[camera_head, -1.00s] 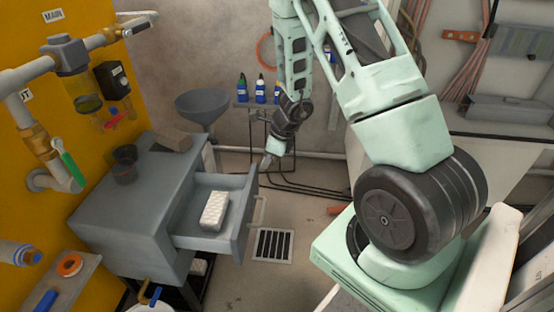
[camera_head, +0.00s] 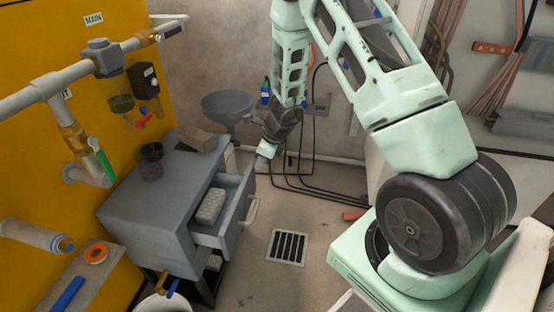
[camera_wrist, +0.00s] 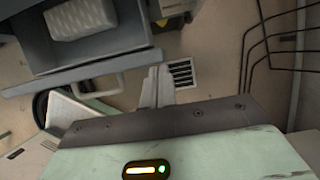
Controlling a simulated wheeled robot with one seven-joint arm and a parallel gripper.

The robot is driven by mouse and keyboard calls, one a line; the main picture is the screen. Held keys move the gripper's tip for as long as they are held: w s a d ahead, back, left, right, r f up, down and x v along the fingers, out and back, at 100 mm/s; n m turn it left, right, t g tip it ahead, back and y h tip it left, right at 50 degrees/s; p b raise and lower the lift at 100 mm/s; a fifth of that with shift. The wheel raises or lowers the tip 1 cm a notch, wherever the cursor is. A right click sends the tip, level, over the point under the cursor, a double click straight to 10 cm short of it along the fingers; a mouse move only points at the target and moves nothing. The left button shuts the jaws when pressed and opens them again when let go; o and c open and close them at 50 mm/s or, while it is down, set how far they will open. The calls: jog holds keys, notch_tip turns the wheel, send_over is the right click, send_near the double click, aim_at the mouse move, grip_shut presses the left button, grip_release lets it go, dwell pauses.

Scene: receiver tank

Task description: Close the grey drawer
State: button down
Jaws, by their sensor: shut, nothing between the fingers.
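The grey drawer (camera_head: 232,225) is partly pulled out of the grey cabinet (camera_head: 150,215). A white patterned block (camera_head: 210,206) lies inside it, and it also shows in the wrist view (camera_wrist: 82,18). The drawer has a pale handle (camera_head: 253,210) on its front, seen in the wrist view (camera_wrist: 97,86) too. My gripper (camera_head: 262,158) is shut and empty, near the far end of the drawer front. In the wrist view my fingertips (camera_wrist: 157,72) point past the right end of the drawer front. I cannot tell whether they touch it.
A dark cup (camera_head: 151,162) and a brown block (camera_head: 197,139) stand on the cabinet top. A grey funnel (camera_head: 228,106) is behind it. Black hoses (camera_head: 305,185) run along the back floor. A floor drain (camera_head: 286,247) lies right of the drawer, with open floor around it.

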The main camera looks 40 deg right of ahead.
jog(key=w+a+p, duration=0.5)
jog(key=w, duration=0.2)
jog(key=shift+a, duration=0.3)
jog(key=shift+w+a+r, duration=0.1)
jog(key=shift+w, duration=0.05)
